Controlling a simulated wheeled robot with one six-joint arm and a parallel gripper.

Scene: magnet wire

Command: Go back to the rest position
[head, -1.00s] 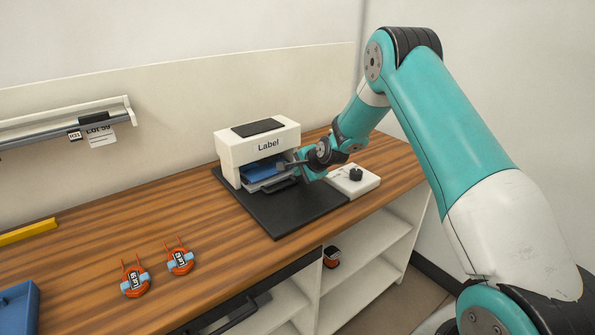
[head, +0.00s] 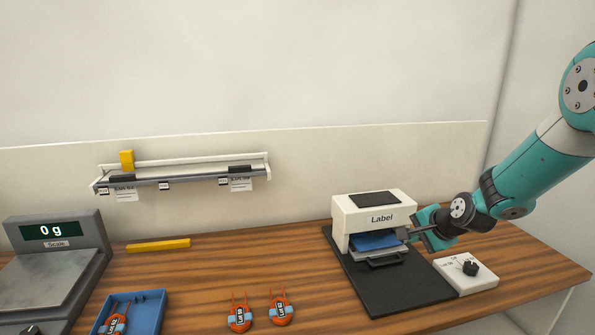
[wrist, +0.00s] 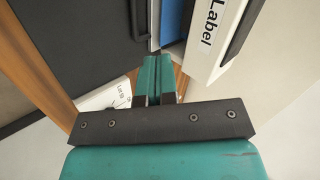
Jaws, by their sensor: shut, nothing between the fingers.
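My gripper (head: 412,235) is shut and empty at the right front of the white label machine (head: 376,213). Its fingers also show closed together in the wrist view (wrist: 156,75), close to the machine's label side. A blue pad (head: 376,241) lies in the machine's opening, above a dark handle (head: 386,260). I cannot tell whether the fingertips touch the machine. My teal arm reaches in from the right.
A white box with a black knob (head: 470,268) sits below my gripper. Two orange coils (head: 281,310) lie on the wooden bench, and another lies in a blue tray (head: 148,312). A scale (head: 50,262) stands at left. A rail (head: 190,179) hangs on the wall.

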